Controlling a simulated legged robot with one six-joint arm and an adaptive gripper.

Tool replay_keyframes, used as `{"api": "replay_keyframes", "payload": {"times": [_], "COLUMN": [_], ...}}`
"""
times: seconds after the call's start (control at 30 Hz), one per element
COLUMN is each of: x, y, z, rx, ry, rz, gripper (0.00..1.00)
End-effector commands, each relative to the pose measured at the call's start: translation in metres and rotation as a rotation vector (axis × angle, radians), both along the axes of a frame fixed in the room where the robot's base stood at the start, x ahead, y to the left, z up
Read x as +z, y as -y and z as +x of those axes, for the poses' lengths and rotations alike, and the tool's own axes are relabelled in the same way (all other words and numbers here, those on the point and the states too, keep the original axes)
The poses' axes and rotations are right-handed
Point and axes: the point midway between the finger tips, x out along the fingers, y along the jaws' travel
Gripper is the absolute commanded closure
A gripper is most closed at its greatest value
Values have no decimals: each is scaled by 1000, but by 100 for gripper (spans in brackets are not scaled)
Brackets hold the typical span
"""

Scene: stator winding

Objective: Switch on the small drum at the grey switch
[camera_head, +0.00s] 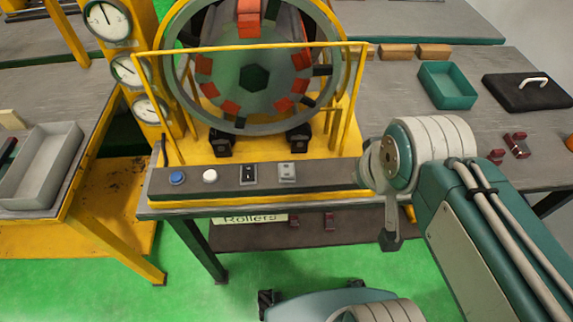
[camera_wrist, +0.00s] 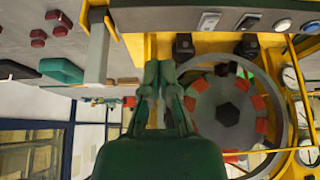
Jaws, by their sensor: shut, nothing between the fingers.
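The grey switch (camera_head: 287,172) sits at the right end of the dark control panel (camera_head: 220,190), beside a black switch (camera_head: 248,174). In the wrist view, which is upside down, the grey switch (camera_wrist: 208,20) is at the top. My gripper (camera_wrist: 160,68) is shut and empty there, apart from the switch and below and left of it in the picture. In the head view my wrist is just right of the panel, and the fingers cannot be made out. A large round drum (camera_head: 228,75) with red blocks stands behind the panel; I cannot make out a separate small drum.
A white button (camera_head: 210,175) and a blue button (camera_head: 177,178) are further left on the panel. A yellow rail (camera_head: 250,47) frames the drum. Gauges (camera_head: 107,20) stand at left. A green tray (camera_head: 447,85), a black lid (camera_head: 528,91) and red pieces (camera_head: 516,146) lie on the right-hand table.

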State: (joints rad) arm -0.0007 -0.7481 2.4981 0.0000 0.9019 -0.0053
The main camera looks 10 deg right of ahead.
Motion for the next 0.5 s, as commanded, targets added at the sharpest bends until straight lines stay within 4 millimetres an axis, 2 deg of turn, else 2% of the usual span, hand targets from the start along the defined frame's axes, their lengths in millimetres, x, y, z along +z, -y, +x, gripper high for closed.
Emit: {"api": "replay_keyframes", "payload": {"times": [0.17,0.33,0.5], "x": [7,15,15], "y": [-8,-28,-52], "z": [17,52,88], "rx": [152,482,840], "ry": [-71,-204,-326], "rz": [-57,-155,-227], "gripper": [100,100,100]}}
